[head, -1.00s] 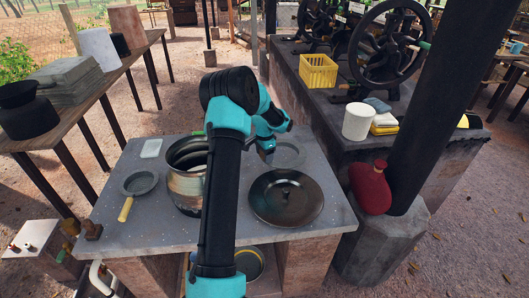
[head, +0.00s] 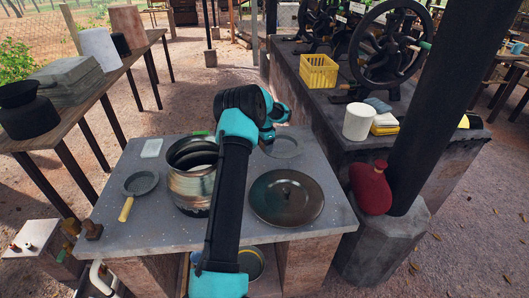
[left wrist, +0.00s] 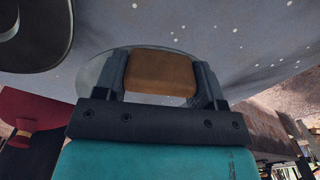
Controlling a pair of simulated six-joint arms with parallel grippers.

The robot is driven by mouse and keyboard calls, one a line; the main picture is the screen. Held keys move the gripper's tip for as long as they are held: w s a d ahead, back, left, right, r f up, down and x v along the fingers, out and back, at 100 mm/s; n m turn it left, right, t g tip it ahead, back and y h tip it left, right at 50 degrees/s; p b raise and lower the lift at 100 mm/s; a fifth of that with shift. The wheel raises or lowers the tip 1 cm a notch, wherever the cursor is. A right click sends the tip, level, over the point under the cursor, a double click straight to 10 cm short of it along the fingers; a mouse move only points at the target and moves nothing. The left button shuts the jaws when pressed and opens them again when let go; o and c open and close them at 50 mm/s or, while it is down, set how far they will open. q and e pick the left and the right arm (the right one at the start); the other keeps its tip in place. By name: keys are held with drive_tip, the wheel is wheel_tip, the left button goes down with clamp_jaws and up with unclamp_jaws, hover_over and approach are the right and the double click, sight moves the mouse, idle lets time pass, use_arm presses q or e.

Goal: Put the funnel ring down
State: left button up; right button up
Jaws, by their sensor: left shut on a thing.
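The funnel ring (head: 285,147) looks like a shallow grey round piece at the far right part of the grey worktop (head: 150,215). My left gripper (head: 269,137) reaches it from above, partly hidden behind my own arm. In the left wrist view the jaws (left wrist: 162,70) are shut on a brown block-like grip, with the grey disc of the ring (left wrist: 92,72) just beyond it. The ring is low over or on the worktop; I cannot tell whether it touches. My right gripper is not in view.
A metal pot (head: 190,185) stands left of my arm, and a dark lid (head: 286,198) lies in front of the ring. A small pan (head: 140,184) and white dish (head: 151,148) lie at left. A red jug (head: 371,188) stands right, off the worktop.

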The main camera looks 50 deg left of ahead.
use_arm(q)
drive_tip(key=shift+f, duration=1.75)
drive_tip(key=shift+f, duration=0.15)
drive_tip(key=o, duration=1)
wheel_tip(320, 180, up, 12)
drive_tip(key=shift+r, duration=0.15)
